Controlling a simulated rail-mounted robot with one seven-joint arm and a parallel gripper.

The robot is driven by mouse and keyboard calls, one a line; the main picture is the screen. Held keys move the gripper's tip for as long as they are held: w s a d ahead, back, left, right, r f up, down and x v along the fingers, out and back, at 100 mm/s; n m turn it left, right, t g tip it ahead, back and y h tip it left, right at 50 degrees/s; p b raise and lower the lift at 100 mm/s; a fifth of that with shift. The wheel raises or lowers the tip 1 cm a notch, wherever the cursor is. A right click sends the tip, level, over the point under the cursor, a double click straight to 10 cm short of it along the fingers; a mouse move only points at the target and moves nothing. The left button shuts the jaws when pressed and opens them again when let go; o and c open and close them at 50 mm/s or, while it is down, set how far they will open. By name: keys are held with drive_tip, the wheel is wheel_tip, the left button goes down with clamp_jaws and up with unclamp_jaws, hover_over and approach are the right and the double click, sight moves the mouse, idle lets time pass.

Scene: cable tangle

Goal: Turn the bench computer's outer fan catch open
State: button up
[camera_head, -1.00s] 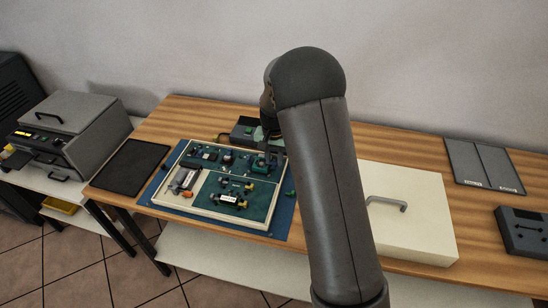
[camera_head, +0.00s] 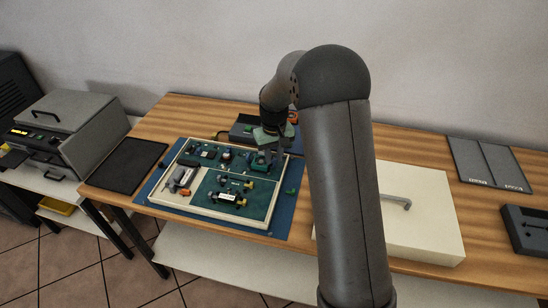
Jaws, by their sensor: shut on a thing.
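The bench computer (camera_head: 247,204) is an open cream-rimmed case with dark green boards, lying on a blue mat (camera_head: 276,229) on the wooden bench. A green fan block (camera_head: 260,161) sits at its far right corner. My gripper (camera_head: 270,163) reaches down over that corner, at the right side of the fan block. It is shut on a small part there, which looks to be the outer fan catch. The catch itself is too small to make out, and the fingers partly hide it.
My arm crosses the bench on the right and hides part of the cream box with a grey handle (camera_head: 399,200). A dark box (camera_head: 243,129) stands just behind the computer. A black mat (camera_head: 124,166) lies to the left, grey panels (camera_head: 487,163) at far right.

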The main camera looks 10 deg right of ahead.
drive_tip(key=n, duration=0.5)
drive_tip(key=shift+n+b, duration=0.3)
drive_tip(key=shift+b, duration=0.05)
drive_tip(key=n, duration=0.5)
drive_tip(key=shift+w+r, duration=0.1)
drive_tip(key=o, duration=1)
wheel_tip(320, 180, up, 17)
drive_tip(key=shift+r, duration=0.2)
